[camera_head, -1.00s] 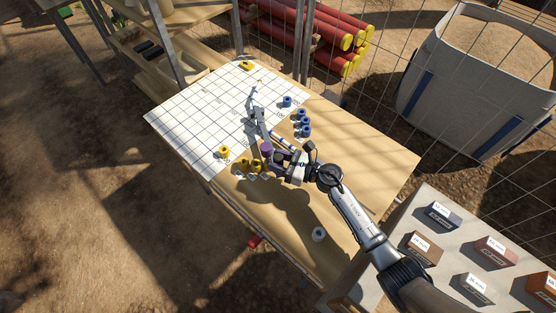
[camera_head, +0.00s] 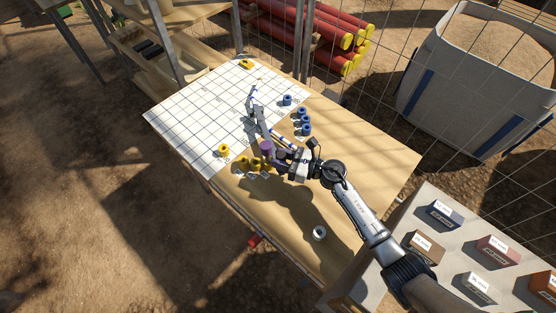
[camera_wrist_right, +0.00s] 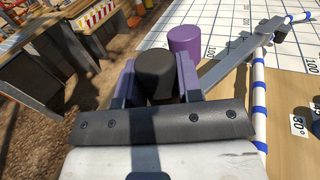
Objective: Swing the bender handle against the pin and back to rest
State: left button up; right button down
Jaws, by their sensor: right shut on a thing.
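My right gripper (camera_head: 280,156) is at the near edge of the white grid board (camera_head: 190,110) on the wooden table. In the right wrist view its purple fingers (camera_wrist_right: 156,82) are shut on a dark round handle knob (camera_wrist_right: 155,70). A grey metal bender bar (camera_wrist_right: 235,58) runs away from beside the knob, and the bender's upright grey part (camera_head: 256,110) shows in the head view. A purple cylinder (camera_wrist_right: 185,40) stands just beyond the knob; it also shows in the head view (camera_head: 266,147). I cannot tell which part is the pin. My left gripper is not in view.
A white rod with blue bands (camera_wrist_right: 259,100) lies alongside the bar. Yellow pieces (camera_head: 243,162) stand left of the gripper, blue pieces (camera_head: 304,122) to its right. A pale ring (camera_head: 319,233) lies near the front edge. Labelled blocks (camera_head: 423,247) sit on a grey bench.

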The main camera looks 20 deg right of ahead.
jog(key=w+d+n+g+y+b, duration=0.1)
jog(key=d+n+g+y+b, duration=0.1)
jog(key=d+b, duration=0.6)
jog(key=shift+d+n+g+b, duration=0.3)
jog(key=shift+d+g+b, duration=0.05)
jog(key=shift+g+b, duration=0.4)
jog(key=shift+f, duration=0.1)
jog(key=c, duration=0.8)
grip_release()
jog(key=shift+a, duration=0.1)
